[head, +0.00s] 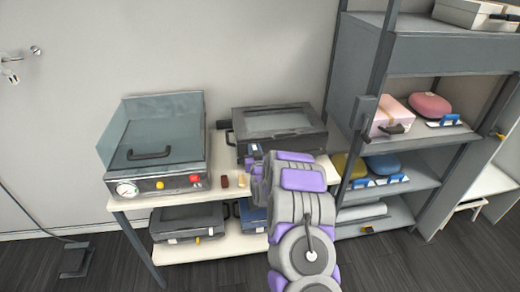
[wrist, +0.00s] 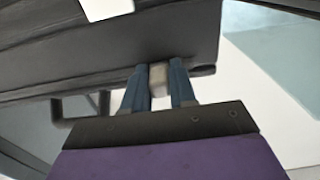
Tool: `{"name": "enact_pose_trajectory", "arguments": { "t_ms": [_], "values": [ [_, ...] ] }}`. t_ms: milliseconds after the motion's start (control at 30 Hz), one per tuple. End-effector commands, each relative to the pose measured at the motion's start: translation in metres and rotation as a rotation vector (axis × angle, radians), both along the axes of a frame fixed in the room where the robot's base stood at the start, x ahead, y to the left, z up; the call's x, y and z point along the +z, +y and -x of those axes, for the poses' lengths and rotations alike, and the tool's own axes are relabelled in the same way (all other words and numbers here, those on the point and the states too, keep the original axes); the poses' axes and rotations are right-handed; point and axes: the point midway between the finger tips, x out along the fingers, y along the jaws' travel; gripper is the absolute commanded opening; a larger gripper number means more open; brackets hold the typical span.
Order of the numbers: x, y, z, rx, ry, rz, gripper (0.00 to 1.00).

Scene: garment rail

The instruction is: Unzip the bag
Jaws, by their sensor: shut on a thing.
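The bag (head: 279,120) is a dark grey, box-like case with a lighter panel on top, lying on the top shelf of the low white table. In the wrist view, its dark side (wrist: 130,45) fills the upper part. My gripper (head: 257,153) is at the bag's front. In the wrist view, the two blue fingers of my gripper (wrist: 160,72) are shut on a small pale tab (wrist: 159,80) at the bag's lower edge, apparently the zip pull. A dark handle (wrist: 82,103) shows left of the fingers. My arm hides part of the bag's front in the head view.
A grey machine with a clear cover (head: 155,140) stands left on the table (head: 125,203). Dark cases (head: 188,220) are on the lower shelf. A grey shelving unit (head: 375,95) stands close on the right.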

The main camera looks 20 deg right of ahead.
Motion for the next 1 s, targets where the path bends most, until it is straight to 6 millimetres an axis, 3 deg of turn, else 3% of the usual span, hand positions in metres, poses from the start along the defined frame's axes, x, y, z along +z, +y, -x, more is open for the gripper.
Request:
{"name": "enact_pose_trajectory", "arguments": {
  "t_ms": [267, 300, 500, 800, 1000],
  "values": [
    [0.002, 0.003, -0.001, 0.006, -0.003, 0.003, 0.0],
    [0.002, 0.003, -0.001, 0.006, -0.003, 0.003, 0.28],
    [0.001, 0.003, -0.001, 0.005, -0.003, 0.002, 0.47],
    [0.001, 0.002, 0.001, 0.003, -0.001, 0.0, 0.47],
    [0.001, 0.006, 0.018, 0.003, 0.002, -0.001, 0.47]
  ]
}}
